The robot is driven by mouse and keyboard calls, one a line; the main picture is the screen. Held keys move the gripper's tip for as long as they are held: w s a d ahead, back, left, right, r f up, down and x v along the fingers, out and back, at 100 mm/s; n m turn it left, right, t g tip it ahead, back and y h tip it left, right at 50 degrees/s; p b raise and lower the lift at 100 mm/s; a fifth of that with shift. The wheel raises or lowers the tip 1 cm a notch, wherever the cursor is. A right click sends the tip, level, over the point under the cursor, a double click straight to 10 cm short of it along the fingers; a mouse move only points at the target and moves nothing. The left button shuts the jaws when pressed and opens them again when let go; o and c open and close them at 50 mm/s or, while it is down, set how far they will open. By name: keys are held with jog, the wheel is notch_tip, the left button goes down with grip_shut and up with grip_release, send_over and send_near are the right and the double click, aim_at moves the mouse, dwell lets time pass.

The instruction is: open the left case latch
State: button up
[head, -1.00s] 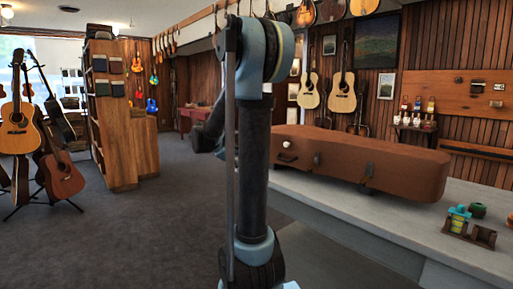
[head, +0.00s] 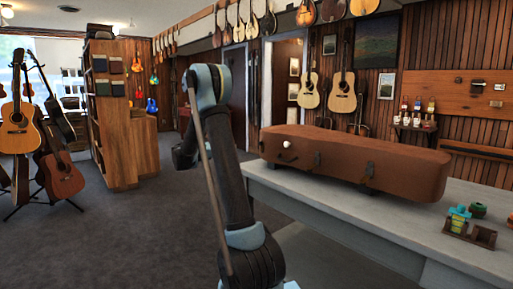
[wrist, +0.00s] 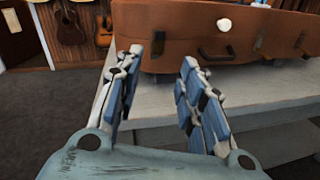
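A long brown instrument case (head: 400,168) lies shut on the counter, and its front side fills the upper right of the wrist view (wrist: 180,22). In the wrist view, a small dark left latch (wrist: 153,50) shows near the case's left end, with a dark curved handle (wrist: 216,53) to its right and another fitting (wrist: 300,40) further right. My gripper (wrist: 157,68) is open and empty, its blue-padded fingers apart. In the picture the left latch shows between the fingertips, beyond them; no contact is visible. In the head view my arm mostly hides the gripper.
The pale counter (head: 340,211) has a clear front strip below the case. Small coloured items stand in a wooden holder (head: 482,236) at its right. A small white round thing (wrist: 224,24) shows against the case front. Guitars on stands (head: 60,175) are left; the floor between is clear.

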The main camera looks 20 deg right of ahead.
jog(key=w+d, duration=0.2)
jog(key=d, duration=1.5)
jog(key=shift+w, duration=0.3)
jog(key=shift+d, duration=0.1)
